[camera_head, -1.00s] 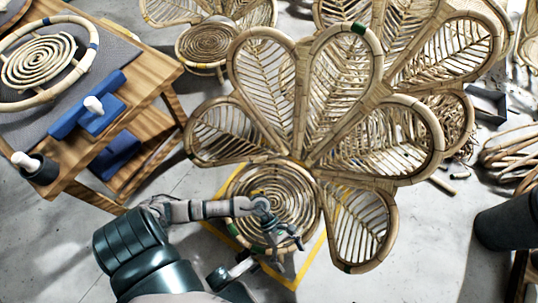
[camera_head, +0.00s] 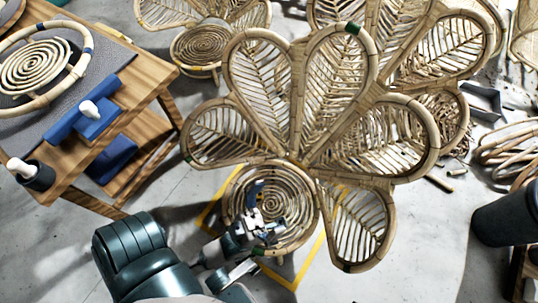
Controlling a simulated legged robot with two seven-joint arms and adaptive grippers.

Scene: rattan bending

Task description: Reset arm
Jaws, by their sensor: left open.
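My left gripper (camera_head: 264,216) is open. It is over the round spiral-woven seat (camera_head: 285,192) of a rattan chair, in the lower middle of the view, and hides part of the seat's left side. I cannot tell whether it touches the seat. Nothing shows between its fingers. My left arm comes in from the bottom left, bent, with its dark green housing low in the picture. The petal-shaped rattan backrest (camera_head: 335,95) rises behind the seat. My right gripper is not in view.
Yellow floor tape (camera_head: 312,262) surrounds the chair. Rattan coils (camera_head: 508,150) lie at the right. Bare floor shows at bottom right.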

